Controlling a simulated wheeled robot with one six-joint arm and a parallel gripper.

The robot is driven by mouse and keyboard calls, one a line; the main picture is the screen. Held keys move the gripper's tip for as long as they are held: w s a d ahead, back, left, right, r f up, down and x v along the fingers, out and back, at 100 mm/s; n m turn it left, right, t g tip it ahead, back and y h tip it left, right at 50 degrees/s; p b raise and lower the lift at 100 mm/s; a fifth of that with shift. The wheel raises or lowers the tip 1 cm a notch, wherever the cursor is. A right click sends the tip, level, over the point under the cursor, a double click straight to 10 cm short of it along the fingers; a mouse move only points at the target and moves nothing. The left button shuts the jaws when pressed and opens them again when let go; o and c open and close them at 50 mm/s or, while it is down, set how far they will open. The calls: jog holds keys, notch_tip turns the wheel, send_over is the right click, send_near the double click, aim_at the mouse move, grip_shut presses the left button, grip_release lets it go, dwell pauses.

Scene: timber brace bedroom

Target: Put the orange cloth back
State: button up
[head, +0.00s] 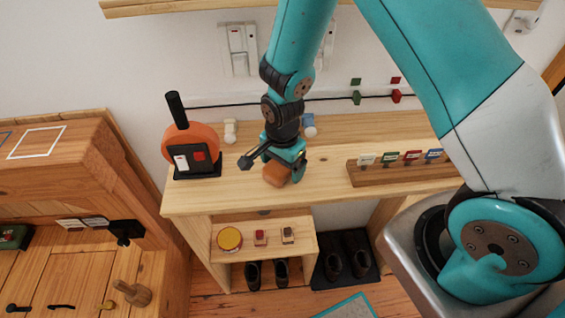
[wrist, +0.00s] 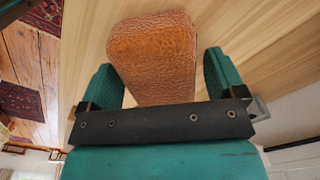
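The orange cloth (head: 275,174) looks like a thick, rounded orange-brown block with a grainy surface. It is on the wooden bench top beneath my gripper (head: 284,166) in the head view. In the wrist view the cloth (wrist: 155,55) lies between the two green fingers of my gripper (wrist: 162,80). A gap shows between the cloth and each finger, so the gripper is open around it. The near end of the cloth is hidden behind the dark gripper bar.
A black stand with an orange disc (head: 178,139) is left of my gripper on the bench (head: 230,188). A wooden rack with coloured tags (head: 395,172) is to the right. Small white and blue pieces stand behind.

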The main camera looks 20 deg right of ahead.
notch_tip(320, 180, up, 12)
jog(key=b, duration=0.1)
jog(key=s+a+r+n+y, duration=0.2)
jog(key=s+r+n, duration=0.5)
jog(key=s+n, duration=0.2)
jog(key=s+a+r+n+y, duration=0.2)
jog(key=s+r+n, duration=0.6)
jog(key=s+n, duration=0.1)
jog(key=shift+s+a+r+n, duration=0.15)
jog(key=shift+s+n, duration=0.1)
jog(key=shift+n, duration=0.65)
